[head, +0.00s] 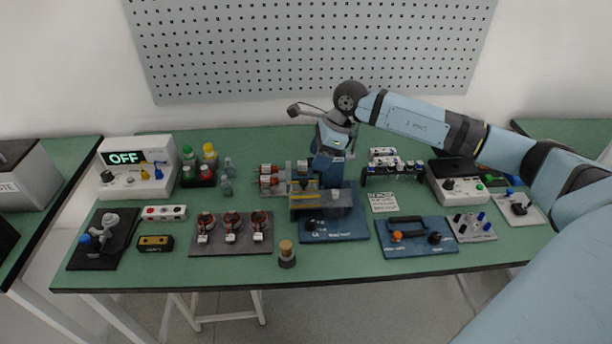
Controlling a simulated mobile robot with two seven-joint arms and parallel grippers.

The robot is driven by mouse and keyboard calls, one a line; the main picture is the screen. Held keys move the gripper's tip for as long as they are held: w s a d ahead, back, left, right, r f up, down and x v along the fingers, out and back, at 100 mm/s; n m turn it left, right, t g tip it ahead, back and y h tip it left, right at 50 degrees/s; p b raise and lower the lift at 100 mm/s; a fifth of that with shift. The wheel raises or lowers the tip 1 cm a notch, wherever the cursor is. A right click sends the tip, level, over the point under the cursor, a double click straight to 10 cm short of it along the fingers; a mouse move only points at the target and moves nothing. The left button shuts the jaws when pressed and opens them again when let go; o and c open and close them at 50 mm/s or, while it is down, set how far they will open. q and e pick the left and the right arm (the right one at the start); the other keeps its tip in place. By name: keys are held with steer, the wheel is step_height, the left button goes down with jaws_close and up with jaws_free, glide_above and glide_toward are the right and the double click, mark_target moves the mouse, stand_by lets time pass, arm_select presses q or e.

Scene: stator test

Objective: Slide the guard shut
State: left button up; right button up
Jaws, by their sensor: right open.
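The guard (341,198) appears as a see-through box-like cover on the blue fixture base (335,230) at the middle of the table. A yellow-marked part (305,195) shows at its left, and a small light knob shows on its top. My right gripper (326,182) is open and points down just behind the guard. Its fingertips are partly hidden by the fixture, so I cannot tell whether it touches the guard. My left gripper is not in view.
A tester reading OFF (137,168) stands at the left back. A pegboard (310,50) hangs behind.

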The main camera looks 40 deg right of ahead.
mark_target(304, 181)
steer(key=x, duration=0.6)
steer(key=shift+a+f+p, duration=0.15)
steer(key=shift+p, duration=0.15)
steer(key=shift+w+a+f, duration=0.1)
steer(key=shift+a+f, duration=0.1)
steer(key=shift+f, duration=0.45)
jaws_close()
steer(key=shift+d, duration=0.35)
steer(key=s+d, duration=0.1)
steer(key=d, duration=0.1)
steer(key=s+d+b, duration=0.1)
steer(key=s+d, duration=0.1)
steer(key=s+d+b, duration=0.1)
steer(key=d, duration=0.1)
steer(key=shift+s+d, duration=0.2)
steer(key=shift+d, duration=0.2)
